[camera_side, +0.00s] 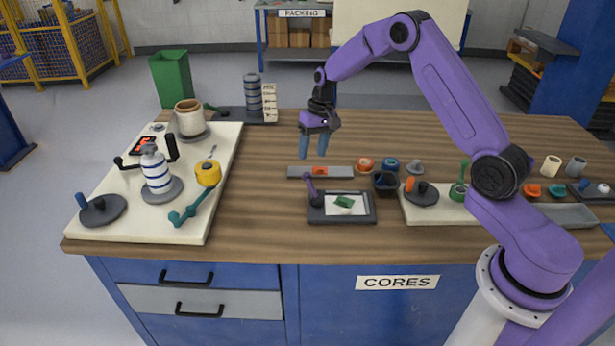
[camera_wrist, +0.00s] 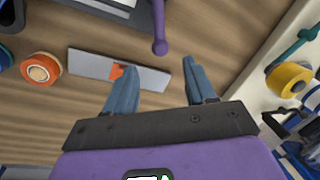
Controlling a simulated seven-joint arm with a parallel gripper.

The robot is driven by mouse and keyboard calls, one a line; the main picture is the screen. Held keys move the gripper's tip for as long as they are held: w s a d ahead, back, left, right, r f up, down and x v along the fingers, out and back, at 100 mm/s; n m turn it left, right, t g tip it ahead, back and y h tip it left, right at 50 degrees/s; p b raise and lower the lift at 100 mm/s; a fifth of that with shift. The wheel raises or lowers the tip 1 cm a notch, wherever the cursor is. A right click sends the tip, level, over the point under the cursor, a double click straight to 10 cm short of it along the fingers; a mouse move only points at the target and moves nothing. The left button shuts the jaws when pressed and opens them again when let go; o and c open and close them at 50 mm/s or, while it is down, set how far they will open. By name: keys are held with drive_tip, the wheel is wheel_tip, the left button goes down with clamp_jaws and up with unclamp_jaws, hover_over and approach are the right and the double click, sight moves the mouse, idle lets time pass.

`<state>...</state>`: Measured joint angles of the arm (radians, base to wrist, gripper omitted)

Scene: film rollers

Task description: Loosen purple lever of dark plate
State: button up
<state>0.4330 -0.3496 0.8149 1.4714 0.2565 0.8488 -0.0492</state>
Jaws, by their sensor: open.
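The dark plate (camera_side: 365,216) lies near the front middle of the bench, with a white sheet and a green piece on it. The purple lever (camera_side: 311,187) rises from its left end, leaning up and to the left. In the wrist view the purple lever (camera_wrist: 159,30) ends in a round knob near the top middle, and only an edge of the dark plate (camera_wrist: 95,8) shows. My gripper (camera_side: 314,156) is open and empty, above the bench and behind the lever. In the wrist view my gripper (camera_wrist: 158,80) has its fingers apart, with the knob beyond the fingertips, not between them.
A grey strip with an orange mark (camera_side: 300,172) lies behind the plate. Orange and blue rolls (camera_side: 365,164) and a dark cup (camera_side: 386,181) stand right of it. A white board (camera_side: 221,170) with rollers, a yellow roll (camera_side: 208,173) and a teal lever (camera_side: 190,211) is at left.

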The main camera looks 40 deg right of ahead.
sight(307, 176)
drive_tip(key=f, duration=0.3)
drive_tip(key=a+f, duration=0.1)
drive_tip(key=f, duration=0.5)
drive_tip(key=shift+w+a+f, duration=0.1)
drive_tip(key=shift+w+a, duration=0.1)
drive_tip(key=shift+a, duration=0.2)
clamp_jaws()
